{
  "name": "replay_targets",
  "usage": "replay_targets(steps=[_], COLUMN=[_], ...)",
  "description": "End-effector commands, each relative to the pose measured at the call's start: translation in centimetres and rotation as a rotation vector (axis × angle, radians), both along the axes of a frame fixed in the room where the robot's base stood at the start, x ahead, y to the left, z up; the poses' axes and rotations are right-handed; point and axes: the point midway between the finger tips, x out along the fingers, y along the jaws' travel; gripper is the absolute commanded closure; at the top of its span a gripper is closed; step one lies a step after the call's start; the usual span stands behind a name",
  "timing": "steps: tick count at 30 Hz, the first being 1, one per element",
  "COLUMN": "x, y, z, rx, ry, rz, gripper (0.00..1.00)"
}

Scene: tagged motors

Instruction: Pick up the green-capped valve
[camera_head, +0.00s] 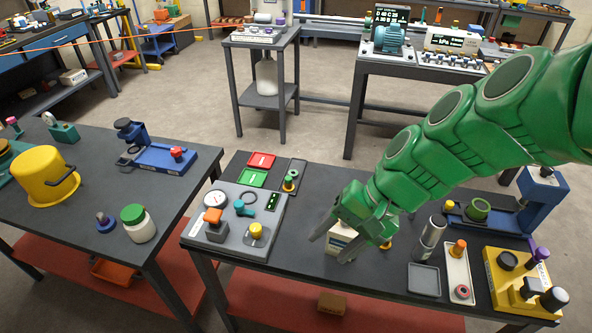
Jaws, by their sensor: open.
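My gripper (335,240), at the end of my green arm, is open over the middle table, its fingers around or just above a small whitish box (343,236); I cannot tell if they touch it. A green-capped piece with an orange top (290,181) stands on a dark tray behind and left of my gripper. A white jar with a green cap (138,224) stands on the left table. No thing is clearly marked as the green-capped valve. An orange-topped part (386,243) is partly hidden by my gripper.
A grey gauge panel (238,222) lies left of my gripper. A silver cylinder (432,232), a shallow grey tray (424,280), a white tray (458,272) and a yellow block (520,282) stand to the right. A gap separates the left table (100,255) from the middle one.

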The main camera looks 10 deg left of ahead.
Motion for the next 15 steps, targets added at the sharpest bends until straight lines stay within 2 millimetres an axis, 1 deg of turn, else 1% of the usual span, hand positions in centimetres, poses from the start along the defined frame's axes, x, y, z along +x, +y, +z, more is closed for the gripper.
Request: replay_targets(steps=[1, 6, 11, 15], x=[0.8, 3.9, 7.0, 9.9], y=[1.3, 5.3, 8.6, 11.0], z=[0.0, 0.6, 0.8, 0.7], rx=[0.039, 0.166, 0.273, 0.356], ry=[0.020, 0.084, 0.156, 0.230], rz=[-0.018, -0.100, -0.193, -0.284], gripper=[0.42, 0.42, 0.42, 0.42])
